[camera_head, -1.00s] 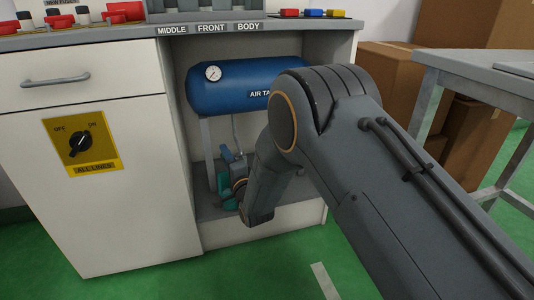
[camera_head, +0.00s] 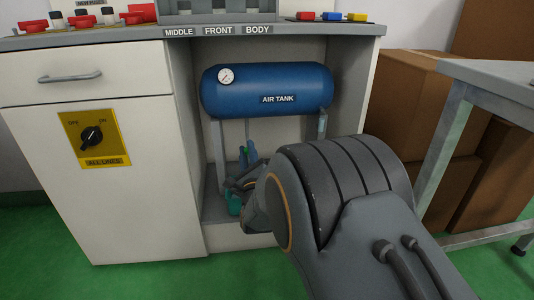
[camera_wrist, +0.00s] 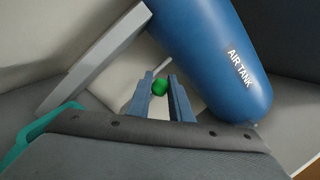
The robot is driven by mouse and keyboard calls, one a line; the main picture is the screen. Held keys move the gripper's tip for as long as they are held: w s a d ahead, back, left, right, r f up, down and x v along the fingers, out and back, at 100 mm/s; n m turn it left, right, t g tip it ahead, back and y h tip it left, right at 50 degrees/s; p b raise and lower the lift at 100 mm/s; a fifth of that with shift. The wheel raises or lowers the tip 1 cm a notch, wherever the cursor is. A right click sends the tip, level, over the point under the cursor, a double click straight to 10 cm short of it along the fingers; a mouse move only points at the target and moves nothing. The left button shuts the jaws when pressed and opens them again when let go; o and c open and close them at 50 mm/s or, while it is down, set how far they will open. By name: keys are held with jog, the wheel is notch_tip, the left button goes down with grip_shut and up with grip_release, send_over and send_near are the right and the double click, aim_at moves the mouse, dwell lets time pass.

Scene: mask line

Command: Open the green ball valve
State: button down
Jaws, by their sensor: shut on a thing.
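The green ball valve shows as a small rounded green part (camera_wrist: 160,87) between my fingertips in the wrist view. In the head view only a speck of green (camera_head: 245,152) shows, below the blue air tank (camera_head: 225,98). My gripper (camera_head: 247,156) reaches into the open cabinet bay under the tank. Its two blue-grey fingers (camera_wrist: 162,84) are closed on the green part, one on each side. The rest of the valve is hidden by the fingers and my wrist, so I cannot tell its angle.
The tank has a round gauge (camera_head: 226,76) and stands on grey legs. A teal item (camera_head: 234,203) lies low in the bay, close to my wrist. The white cabinet (camera_head: 140,200) walls the left side. A grey table (camera_head: 447,150) and brown boxes (camera_head: 392,105) stand right.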

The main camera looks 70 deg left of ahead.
jog(key=shift+w+d+f+m, duration=0.1)
jog(key=shift+w+m, duration=0.3)
jog(key=shift+m, duration=0.6)
jog(key=c, duration=1.6)
grip_release()
jog(key=shift+w, duration=0.1)
jog(key=shift+p+v, duration=1.45)
jog(key=shift+v, duration=2.45)
jog(key=shift+t, duration=0.3)
